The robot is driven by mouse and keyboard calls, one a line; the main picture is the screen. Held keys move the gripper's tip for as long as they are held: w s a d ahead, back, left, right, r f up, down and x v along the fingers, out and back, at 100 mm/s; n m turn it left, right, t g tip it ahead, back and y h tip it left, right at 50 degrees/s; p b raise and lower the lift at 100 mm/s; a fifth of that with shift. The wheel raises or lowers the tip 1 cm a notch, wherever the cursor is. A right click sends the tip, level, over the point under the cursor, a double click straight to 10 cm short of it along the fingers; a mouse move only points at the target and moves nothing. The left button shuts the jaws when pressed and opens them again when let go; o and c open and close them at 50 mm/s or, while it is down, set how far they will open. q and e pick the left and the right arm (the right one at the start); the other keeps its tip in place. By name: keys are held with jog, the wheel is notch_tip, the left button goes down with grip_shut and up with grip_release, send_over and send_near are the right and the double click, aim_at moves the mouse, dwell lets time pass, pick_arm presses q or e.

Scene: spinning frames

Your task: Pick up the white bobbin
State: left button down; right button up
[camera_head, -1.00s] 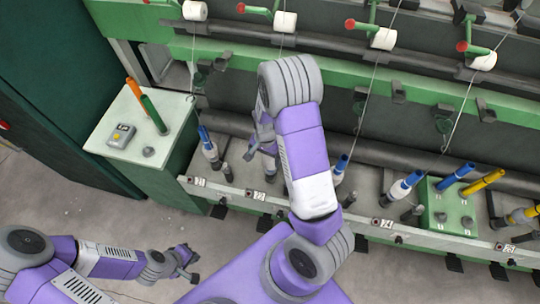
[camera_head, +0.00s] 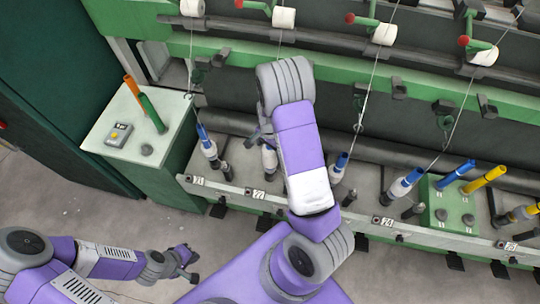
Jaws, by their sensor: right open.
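A white bobbin (camera_head: 269,160) with a grey lower part stands on the machine's rail near the label 22. Its top is hidden behind my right gripper and forearm. My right gripper (camera_head: 257,138) is open, just above and beside this bobbin, and partly hidden by my own arm. I cannot tell whether it touches the bobbin. Other bobbins on the rail show blue tops over white, one on the left (camera_head: 207,147) and one on the right (camera_head: 404,185). My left gripper (camera_head: 190,266) is low on the left over the floor, away from the machine; its jaws are too small to read.
White spools (camera_head: 283,17) hang along the top of the machine. A pale-topped cabinet (camera_head: 110,112) on the left holds an orange tube, a green tube and a small grey device. A green box (camera_head: 447,208) with blue and yellow tubes sits on the rail at right.

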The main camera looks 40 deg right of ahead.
jog(key=c, duration=1.7)
jog(key=shift+r, duration=0.15)
